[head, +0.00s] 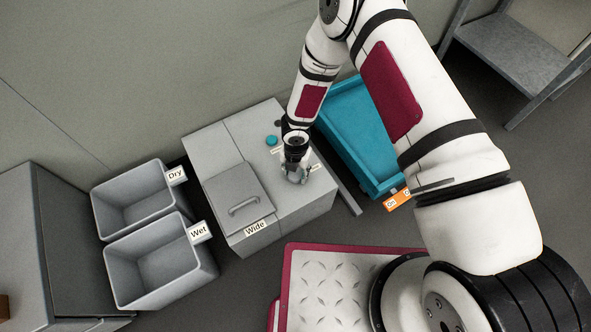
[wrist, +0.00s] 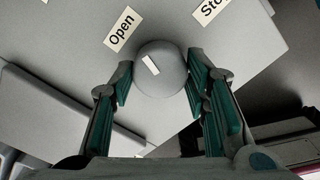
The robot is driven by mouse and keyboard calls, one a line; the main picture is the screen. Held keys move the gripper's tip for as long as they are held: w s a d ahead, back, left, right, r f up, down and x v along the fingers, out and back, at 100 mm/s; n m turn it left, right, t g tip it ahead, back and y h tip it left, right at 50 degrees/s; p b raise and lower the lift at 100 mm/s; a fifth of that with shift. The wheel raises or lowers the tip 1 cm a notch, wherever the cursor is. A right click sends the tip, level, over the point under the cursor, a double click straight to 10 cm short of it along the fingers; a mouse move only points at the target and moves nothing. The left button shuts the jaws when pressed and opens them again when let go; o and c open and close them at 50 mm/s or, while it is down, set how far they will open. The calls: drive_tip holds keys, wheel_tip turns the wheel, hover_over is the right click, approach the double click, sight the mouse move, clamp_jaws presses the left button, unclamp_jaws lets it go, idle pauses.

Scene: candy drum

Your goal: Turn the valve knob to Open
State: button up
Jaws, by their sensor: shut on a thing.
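The valve knob (wrist: 165,82) is a round grey knob on top of the grey machine (head: 300,205). It has a short white mark off its middle, toward the upper left, on the side of the "Open" label (wrist: 121,29). A second label (wrist: 212,8), cut off at the frame edge and starting "Sto", lies to the upper right. My gripper (head: 296,175) reaches down onto the machine top. In the wrist view its two dark green-padded fingers stand on either side of the knob, shut on it. In the head view the gripper mostly hides the knob.
The machine has a handled lid (head: 238,198), a "Wide" label (head: 255,228) and a teal button (head: 271,140). Grey bins labelled "Dry" (head: 103,217) and "Wet" (head: 112,272) stand left.

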drive_tip(key=shift+n, duration=1.5)
drive_tip(key=o, duration=1.2)
drive_tip(key=shift+r, duration=0.1)
wheel_tip(320, 180, up, 12)
drive_tip(key=shift+f, duration=0.1)
